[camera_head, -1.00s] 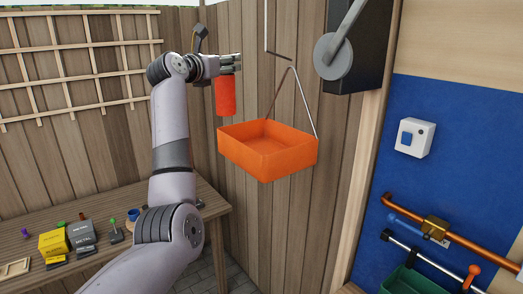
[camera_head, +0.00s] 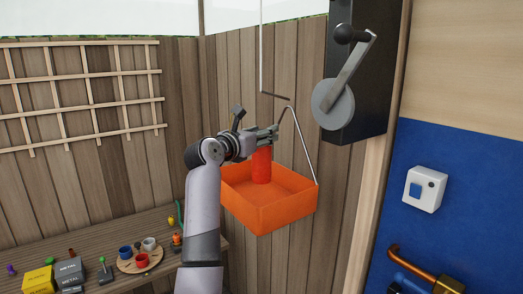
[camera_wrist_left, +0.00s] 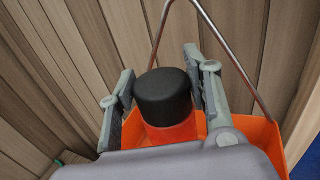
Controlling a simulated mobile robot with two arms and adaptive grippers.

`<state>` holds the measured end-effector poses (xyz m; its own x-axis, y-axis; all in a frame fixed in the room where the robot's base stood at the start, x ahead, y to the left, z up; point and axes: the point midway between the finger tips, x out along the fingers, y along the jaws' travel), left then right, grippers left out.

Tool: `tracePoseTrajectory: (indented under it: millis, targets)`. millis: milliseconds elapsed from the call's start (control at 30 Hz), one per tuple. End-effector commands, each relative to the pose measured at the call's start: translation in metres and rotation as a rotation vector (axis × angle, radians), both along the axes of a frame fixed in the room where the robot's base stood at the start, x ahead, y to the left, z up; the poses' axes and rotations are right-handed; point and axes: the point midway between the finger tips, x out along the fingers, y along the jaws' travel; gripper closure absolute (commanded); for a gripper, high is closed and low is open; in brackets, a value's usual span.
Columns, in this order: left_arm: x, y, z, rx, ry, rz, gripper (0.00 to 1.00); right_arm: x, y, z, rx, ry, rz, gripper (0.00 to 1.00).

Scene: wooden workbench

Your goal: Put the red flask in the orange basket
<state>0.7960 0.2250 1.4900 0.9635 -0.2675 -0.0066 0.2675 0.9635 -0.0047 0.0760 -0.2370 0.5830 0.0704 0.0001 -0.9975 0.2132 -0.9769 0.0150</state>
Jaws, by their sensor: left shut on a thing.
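The red flask (camera_head: 262,166) is a red cylinder with a black cap (camera_wrist_left: 163,92) that shows in the left wrist view. My left gripper (camera_head: 268,134) is shut on its upper part and holds it upright. The orange basket (camera_head: 266,218) hangs from a metal wire handle (camera_head: 297,130). In the head view the flask's lower part overlaps the basket's inside, behind its front wall. I cannot tell whether the flask touches the basket floor. The left wrist view shows the basket (camera_wrist_left: 262,135) below and around the flask. My right gripper is not in view.
A black box with a grey crank (camera_head: 335,100) is mounted right of the basket. A wooden workbench (camera_head: 160,215) at the lower left carries cups on a round tray and yellow and dark boxes. A wooden trellis (camera_head: 80,90) is on the back wall.

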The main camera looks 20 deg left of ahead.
Motion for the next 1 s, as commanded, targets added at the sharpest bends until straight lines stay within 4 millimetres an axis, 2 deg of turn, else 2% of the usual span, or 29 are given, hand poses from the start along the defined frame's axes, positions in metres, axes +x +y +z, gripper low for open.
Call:
tracePoseTrajectory:
  millis: [33, 233, 500, 933, 967, 1000]
  targets:
    - [-0.001, 0.001, -0.006, 0.001, 0.000, 0.002, 1.00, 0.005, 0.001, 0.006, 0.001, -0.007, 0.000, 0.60]
    - [-0.001, 0.000, -0.025, 0.000, -0.005, 0.001, 1.00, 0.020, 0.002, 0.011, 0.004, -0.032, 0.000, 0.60]
    - [-0.001, 0.000, -0.060, 0.001, -0.004, 0.001, 1.00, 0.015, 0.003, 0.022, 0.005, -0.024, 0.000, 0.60]
    - [0.000, 0.000, -0.067, -0.002, -0.005, 0.000, 1.00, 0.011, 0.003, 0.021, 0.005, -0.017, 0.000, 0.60]
    - [0.000, 0.000, -0.068, -0.001, -0.002, 0.000, 0.53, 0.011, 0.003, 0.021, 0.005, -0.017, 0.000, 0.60]
    - [0.000, 0.000, -0.068, -0.001, -0.002, 0.000, 0.50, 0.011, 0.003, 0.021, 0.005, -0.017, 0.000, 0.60]
